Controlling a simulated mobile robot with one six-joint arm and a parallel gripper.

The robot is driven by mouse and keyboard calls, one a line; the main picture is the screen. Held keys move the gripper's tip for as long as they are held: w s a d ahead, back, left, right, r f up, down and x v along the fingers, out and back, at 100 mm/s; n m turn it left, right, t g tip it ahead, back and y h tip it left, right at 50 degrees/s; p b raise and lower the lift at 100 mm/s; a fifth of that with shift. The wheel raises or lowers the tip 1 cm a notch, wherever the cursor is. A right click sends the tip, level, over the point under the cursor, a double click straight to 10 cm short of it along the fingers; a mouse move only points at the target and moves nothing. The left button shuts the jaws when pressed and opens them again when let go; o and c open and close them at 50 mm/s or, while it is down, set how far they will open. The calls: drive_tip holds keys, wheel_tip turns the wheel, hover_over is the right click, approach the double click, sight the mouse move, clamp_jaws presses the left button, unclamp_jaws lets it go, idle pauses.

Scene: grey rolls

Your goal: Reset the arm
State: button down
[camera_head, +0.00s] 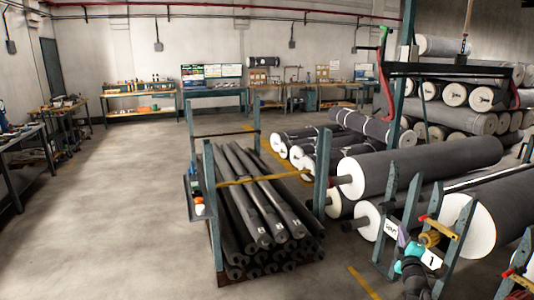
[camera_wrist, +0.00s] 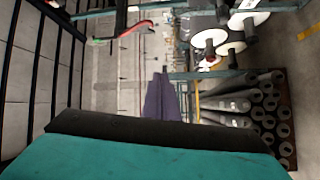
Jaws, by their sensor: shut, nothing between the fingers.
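My gripper (camera_head: 403,236) shows in the head view at the lower right, as small purple fingers above my teal and dark arm. In the wrist view my gripper (camera_wrist: 161,98) is a purple shape in the middle, beyond my teal and black link. It is shut and nothing shows between the fingers. Its fingertips point away from the wrist camera toward the room. My lower arm is partly cut off by the bottom edge of the head view.
Grey rolls with white ends (camera_head: 420,165) lie on racks at the right, close behind my arm. A rack of dark bars (camera_head: 260,200) stands at the centre. Teal posts (camera_head: 455,245) rise near my arm. Open floor (camera_head: 110,215) lies at the left. Workbenches (camera_head: 140,100) line the walls.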

drive_tip(key=s+a+f+m+g+y, duration=0.1)
drive_tip(key=a+f+g, duration=0.1)
drive_tip(key=a+f, duration=0.75)
drive_tip(key=s+a+f+m+g+y, duration=0.15)
drive_tip(key=a+f, duration=0.45)
drive_tip(key=f, duration=0.6)
drive_tip(key=s+a+f+m+g, duration=0.1)
drive_tip(key=s+a+f+g, duration=0.1)
drive_tip(key=s+a+f, duration=0.3)
drive_tip(key=s+a+f+g, duration=0.2)
drive_tip(key=a+f, duration=0.1)
drive_tip(key=f, duration=0.4)
drive_tip(key=s+a+f+m+g, duration=0.1)
drive_tip(key=s+a+f+g, duration=0.1)
drive_tip(key=s+a+f, duration=0.3)
drive_tip(key=s+a+f+m+g+y, duration=0.1)
drive_tip(key=s+a+f+g, duration=0.25)
drive_tip(key=s+f, duration=0.45)
drive_tip(key=s+a+f+m+g+y, duration=0.15)
drive_tip(key=s+f+g, duration=0.3)
drive_tip(key=s, duration=0.75)
drive_tip(key=s+a+r+m+g, duration=0.1)
drive_tip(key=s+m+g, duration=0.1)
drive_tip(key=s, duration=0.6)
drive_tip(key=s+a+r+m+g, duration=0.1)
drive_tip(key=s+a+m+g, duration=0.1)
drive_tip(key=s, duration=0.5)
drive_tip(key=shift+s+a+r+m+g, duration=0.15)
drive_tip(key=shift+s+r+m+g, duration=0.3)
drive_tip(key=shift+g, duration=0.7)
